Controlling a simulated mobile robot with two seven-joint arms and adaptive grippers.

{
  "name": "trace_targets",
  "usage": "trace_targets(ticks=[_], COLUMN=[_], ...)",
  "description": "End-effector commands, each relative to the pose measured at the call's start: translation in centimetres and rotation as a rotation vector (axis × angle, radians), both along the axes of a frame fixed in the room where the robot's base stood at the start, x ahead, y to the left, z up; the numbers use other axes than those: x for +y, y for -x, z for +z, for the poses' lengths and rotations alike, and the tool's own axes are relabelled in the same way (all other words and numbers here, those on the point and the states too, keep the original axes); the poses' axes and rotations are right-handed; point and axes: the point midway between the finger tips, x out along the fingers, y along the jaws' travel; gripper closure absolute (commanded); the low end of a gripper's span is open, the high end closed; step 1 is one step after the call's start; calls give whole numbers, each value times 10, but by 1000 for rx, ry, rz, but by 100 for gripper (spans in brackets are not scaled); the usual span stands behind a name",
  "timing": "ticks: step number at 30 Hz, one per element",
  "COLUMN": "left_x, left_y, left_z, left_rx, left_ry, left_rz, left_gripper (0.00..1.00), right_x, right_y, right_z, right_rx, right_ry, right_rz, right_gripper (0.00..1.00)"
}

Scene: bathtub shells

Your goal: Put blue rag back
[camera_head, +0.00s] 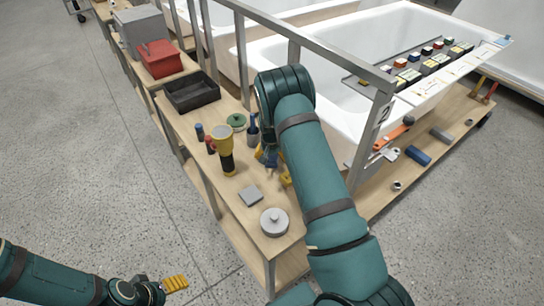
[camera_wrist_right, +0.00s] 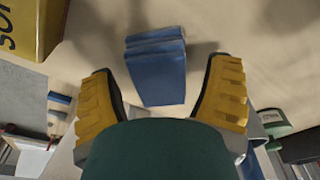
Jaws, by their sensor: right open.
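The blue rag (camera_wrist_right: 158,68) shows in the right wrist view as a folded, layered blue block on the light wooden surface. My right gripper (camera_wrist_right: 164,76) is open, with one yellow-padded finger on each side of the rag and a visible gap to both. In the head view my right gripper (camera_head: 275,168) is low over the wooden bench (camera_head: 224,190), and my arm partly hides it. I cannot clearly pick out the rag there. My left gripper (camera_head: 172,284) is at the lower left over the floor, away from the bench; its opening is not clear.
A yellow-and-black tool (camera_head: 225,150) stands left of my right gripper. A green round item (camera_head: 236,121) and a black tray (camera_head: 191,91) are behind. A grey square (camera_head: 250,195) and a silver disc (camera_head: 274,221) lie in front. A metal rail and white bathtub (camera_head: 340,50) are beyond.

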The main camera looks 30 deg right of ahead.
Motion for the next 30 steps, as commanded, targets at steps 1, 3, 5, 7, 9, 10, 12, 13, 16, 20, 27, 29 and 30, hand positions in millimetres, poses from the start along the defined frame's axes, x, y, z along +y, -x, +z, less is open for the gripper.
trace_targets(ticks=[1,3,5,7,9,10,12,13,16,20,27,29,30], left_x=[0,0,0,0,0,0,0,0,0,-1,-1,-1,-1], left_y=[0,1,1,1,2,2,3,3,4,5,5,5,5], left_z=[2,5,6,9,12,14,17,18,22,25,27,27,27], left_rx=[0,2,2,4,5,6,7,8,10,12,13,14,14], left_ry=[0,0,0,1,1,1,1,1,1,3,3,3,3], left_rz=[0,-1,-1,0,-1,-1,-2,-2,-2,-2,-3,-3,-3], left_gripper=[24,24,24,24,24,24,24,24,24,24,24,24,24], right_x=[0,0,1,2,4,5,6,7,8,11,12,12,12], right_y=[0,0,0,2,3,4,6,7,9,11,14,14,14], right_z=[2,8,16,28,43,49,64,71,90,108,122,122,122], right_rx=[0,-1,-3,-4,-4,-3,-3,-3,-3,-2,0,0,0], right_ry=[0,0,0,0,0,1,0,0,0,1,0,0,0], right_rz=[0,0,0,0,0,1,1,1,-1,1,0,0,0], right_gripper=[22,22,22,22,22,22,22,22,22,22,22,22,22])
